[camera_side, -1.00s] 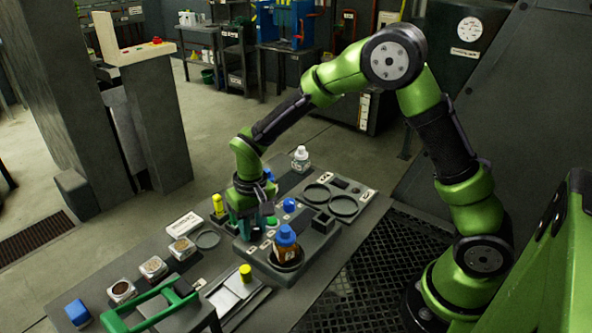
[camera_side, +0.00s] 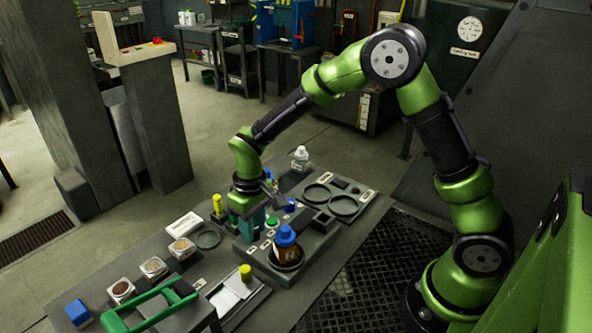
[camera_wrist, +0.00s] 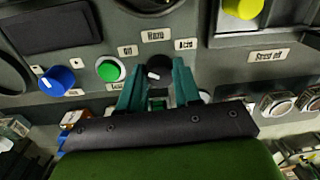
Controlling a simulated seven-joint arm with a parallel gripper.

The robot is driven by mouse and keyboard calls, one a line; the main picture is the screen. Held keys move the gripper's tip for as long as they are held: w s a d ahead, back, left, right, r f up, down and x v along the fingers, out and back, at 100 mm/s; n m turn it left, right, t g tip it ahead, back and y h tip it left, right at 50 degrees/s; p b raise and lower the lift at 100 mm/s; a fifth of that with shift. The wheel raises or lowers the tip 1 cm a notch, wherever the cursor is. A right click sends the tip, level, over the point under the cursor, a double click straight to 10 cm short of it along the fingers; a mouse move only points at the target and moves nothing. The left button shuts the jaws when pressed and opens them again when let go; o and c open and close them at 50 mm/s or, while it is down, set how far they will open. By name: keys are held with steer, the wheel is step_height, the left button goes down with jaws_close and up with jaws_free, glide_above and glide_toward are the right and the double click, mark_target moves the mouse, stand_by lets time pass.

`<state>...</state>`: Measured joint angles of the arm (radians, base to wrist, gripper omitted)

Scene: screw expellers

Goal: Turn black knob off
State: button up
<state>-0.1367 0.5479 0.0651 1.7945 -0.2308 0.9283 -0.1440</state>
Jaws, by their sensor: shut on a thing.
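The black knob (camera_wrist: 158,73) sits on the grey control panel (camera_wrist: 215,75), with a white mark on its face. In the wrist view my gripper (camera_wrist: 157,68) has its two teal fingers on either side of the knob, shut on it. In the side view my gripper (camera_side: 250,226) points down at the panel (camera_side: 318,243), and its fingers hide the black knob there. Small white labels (camera_wrist: 152,35) surround the knob, their text too blurred to read surely.
A green button (camera_wrist: 110,69) and a blue knob (camera_wrist: 57,81) sit left of the black knob in the wrist view. A yellow knob (camera_wrist: 243,8) is at upper right. A blue-capped brown bottle (camera_side: 286,246) stands close to my gripper in the side view.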

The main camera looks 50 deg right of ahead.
mark_target(255, 227)
steer(key=shift+r, duration=0.1)
steer(key=o, duration=1.1)
steer(key=shift+c, duration=0.2)
step_height(255, 227, up, 17)
steer(key=shift+d, duration=0.4)
steer(key=s+d+r+m+t, duration=0.1)
steer(key=s+d+m+t, duration=0.1)
steer(key=s, duration=0.7)
steer(key=s+d+r+m+t+y, duration=0.1)
steer(key=s+d+r+m+t, duration=0.1)
steer(key=s+t, duration=0.3)
steer(key=s+m, duration=0.1)
steer(key=s, duration=0.3)
steer(key=shift+s+d, duration=0.15)
steer(key=shift+d, duration=0.25)
